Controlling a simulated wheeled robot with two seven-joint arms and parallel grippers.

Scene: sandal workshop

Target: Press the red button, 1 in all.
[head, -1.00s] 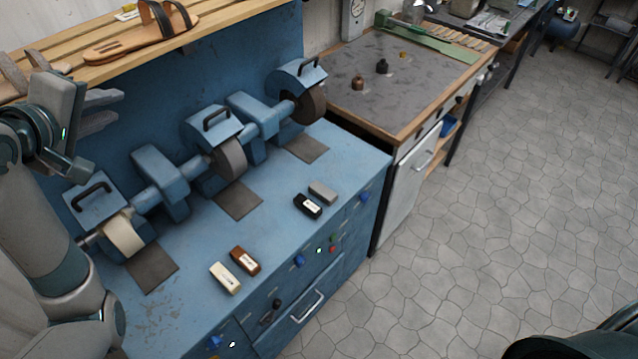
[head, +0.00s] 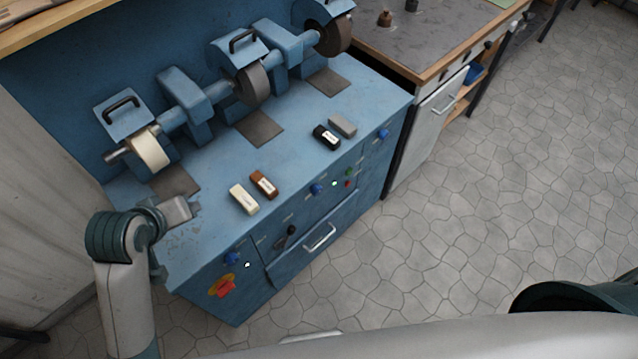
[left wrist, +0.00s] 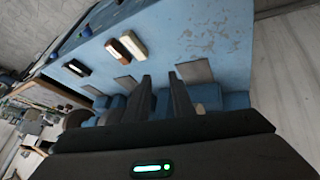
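A small red button (head: 347,184) sits on the front panel of the blue grinding bench (head: 330,215), just below a green button (head: 350,171). A larger red block-like control (head: 226,288) with yellow around it is low on the same front, near its left end. My left gripper (head: 190,208) is over the bench's front left corner, left of the cream block and well apart from both red controls. In the left wrist view its two dark fingers (left wrist: 161,88) are spread with nothing between them. My right gripper is not in view.
A cream block (head: 244,199), a brown block (head: 264,184), a black block (head: 326,137) and a grey block (head: 342,126) lie on the bench top. Grinding wheels (head: 251,84) stand behind. A drawer handle (head: 320,237) and blue knobs (head: 232,258) protrude from the front. The floor (head: 450,220) is clear.

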